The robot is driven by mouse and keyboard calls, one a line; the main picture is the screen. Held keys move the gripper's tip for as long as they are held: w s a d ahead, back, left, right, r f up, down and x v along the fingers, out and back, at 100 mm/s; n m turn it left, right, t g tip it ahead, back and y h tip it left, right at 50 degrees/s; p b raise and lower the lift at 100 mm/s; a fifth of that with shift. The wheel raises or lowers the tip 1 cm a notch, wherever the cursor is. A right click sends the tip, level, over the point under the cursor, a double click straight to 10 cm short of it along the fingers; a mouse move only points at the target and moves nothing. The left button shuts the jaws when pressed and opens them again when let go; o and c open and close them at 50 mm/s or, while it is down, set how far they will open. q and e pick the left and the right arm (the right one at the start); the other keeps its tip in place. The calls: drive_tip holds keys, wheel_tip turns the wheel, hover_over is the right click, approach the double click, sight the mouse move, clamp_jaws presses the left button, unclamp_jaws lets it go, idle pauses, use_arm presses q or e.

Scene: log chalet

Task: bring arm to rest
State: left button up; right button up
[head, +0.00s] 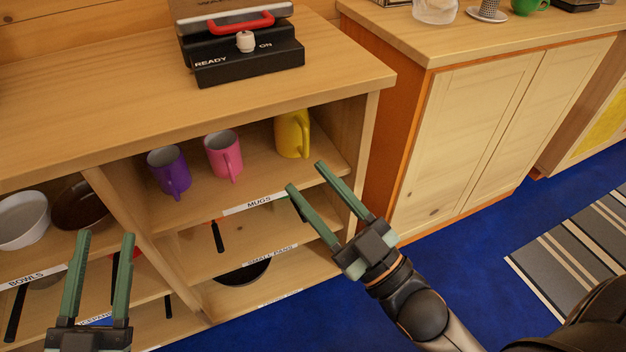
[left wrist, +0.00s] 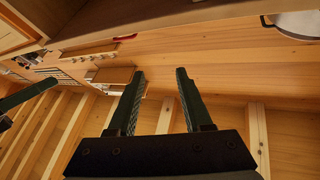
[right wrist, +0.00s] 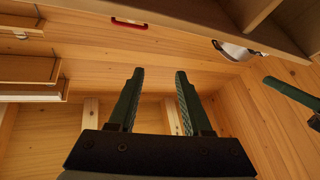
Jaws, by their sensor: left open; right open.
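My left gripper (head: 101,262) is at the lower left of the head view, in front of the shelf with the bowls label. Its two green fingers are apart with nothing between them, and they also show in the left wrist view (left wrist: 160,88). My right gripper (head: 305,175) is in front of the shelf with the mugs label, near its right end. Its fingers are spread and empty, and they show in the right wrist view (right wrist: 158,88) too. The right arm comes in from the lower right. Whether the fingertips touch the shelf front cannot be told.
A wooden shelf unit (head: 110,125) holds purple (head: 168,172), pink (head: 223,155) and yellow (head: 292,135) mugs, with a white bowl (head: 22,220) at left. A black appliance (head: 250,62) with a red handle stands on top. A cabinet (head: 470,130) is at right; blue floor (head: 450,255) is open.

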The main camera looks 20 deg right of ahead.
use_arm(q)
drive_tip(key=shift+r+p, duration=0.15)
drive_tip(key=shift+p, duration=0.15)
drive_tip(key=s+a+f+n+g+y+p, duration=0.1)
drive_tip(key=f+g+p, duration=0.4)
drive_tip(key=p, duration=0.7)
drive_tip(key=s+a+f+n+g+y+p, duration=0.2)
drive_tip(key=s+f+n+g+y+p, duration=0.2)
drive_tip(key=p, duration=0.7)
wheel_tip(320, 180, down, 4)
drive_tip(key=s+g+y, duration=0.1)
drive_tip(key=s+g, duration=0.1)
drive_tip(key=shift+r+g+p, duration=0.2)
drive_tip(key=shift+g+p, duration=0.1)
drive_tip(key=shift+p, duration=0.1)
use_arm(e)
drive_tip(key=s+d+f+m+g+h, duration=0.3)
drive_tip(key=s+f+m+g+h, duration=0.2)
drive_tip(key=f+g, duration=0.6)
drive_tip(key=shift+s+f+m+g+h, duration=0.3)
drive_tip(key=shift+s+f+h, duration=0.35)
drive_tip(key=shift+s, duration=0.35)
